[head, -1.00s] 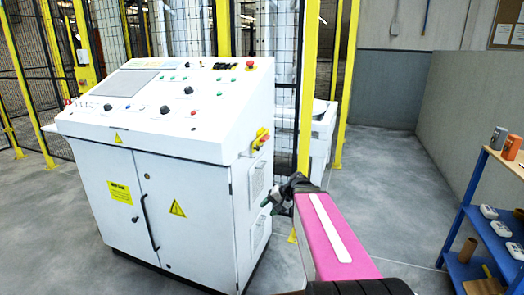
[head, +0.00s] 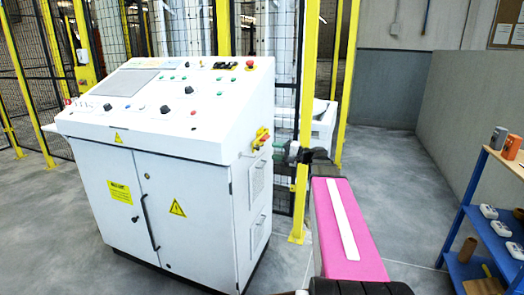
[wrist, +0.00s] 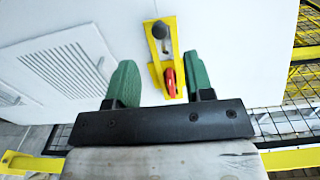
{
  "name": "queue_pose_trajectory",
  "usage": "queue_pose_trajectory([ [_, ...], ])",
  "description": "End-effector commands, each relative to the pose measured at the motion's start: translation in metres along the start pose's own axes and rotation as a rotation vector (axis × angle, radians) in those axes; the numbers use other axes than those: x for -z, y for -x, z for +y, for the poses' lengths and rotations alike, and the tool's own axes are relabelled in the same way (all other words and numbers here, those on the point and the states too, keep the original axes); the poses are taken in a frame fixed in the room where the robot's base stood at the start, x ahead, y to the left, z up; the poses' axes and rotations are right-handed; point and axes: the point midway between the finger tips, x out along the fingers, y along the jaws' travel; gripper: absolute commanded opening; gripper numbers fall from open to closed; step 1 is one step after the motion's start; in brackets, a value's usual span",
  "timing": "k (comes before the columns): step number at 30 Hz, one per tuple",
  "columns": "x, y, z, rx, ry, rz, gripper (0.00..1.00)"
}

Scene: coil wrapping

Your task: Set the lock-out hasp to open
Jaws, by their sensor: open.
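The lock-out hasp (wrist: 169,80) is a red piece on a yellow plate (wrist: 155,74) on the white cabinet's side wall, with a dark round knob (wrist: 160,30) above it. In the head view the hasp (head: 261,138) shows small, red and yellow, at the cabinet's upper right side. My gripper (wrist: 160,78) has green fingers, apart and empty. In the wrist view the plate and red piece lie between the fingers, beyond their tips; I see no contact. In the head view my gripper (head: 280,150) is to the right of the hasp, partly hidden by my arm.
The white control cabinet (head: 190,200) has a sloped button panel on top and vents (wrist: 65,72) on its side. Yellow posts (head: 304,170) and black mesh stand behind. A blue shelf (head: 462,215) with small items is at right. Grey floor between is clear.

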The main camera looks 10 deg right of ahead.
Motion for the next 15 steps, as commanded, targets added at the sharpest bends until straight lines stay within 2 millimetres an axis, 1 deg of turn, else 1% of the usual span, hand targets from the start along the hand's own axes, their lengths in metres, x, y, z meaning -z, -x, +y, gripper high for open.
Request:
queue_pose_trajectory([
  [1, 0.000, -0.010, 0.000, 0.000, 0.000, -0.003, 0.48],
  [6, 0.000, -0.038, 0.000, 0.000, 0.000, -0.003, 0.48],
  [10, 0.000, -0.054, 0.000, -0.001, 0.000, -0.003, 0.48],
  [15, 0.000, -0.065, 0.000, -0.001, 0.000, 0.000, 0.48],
])
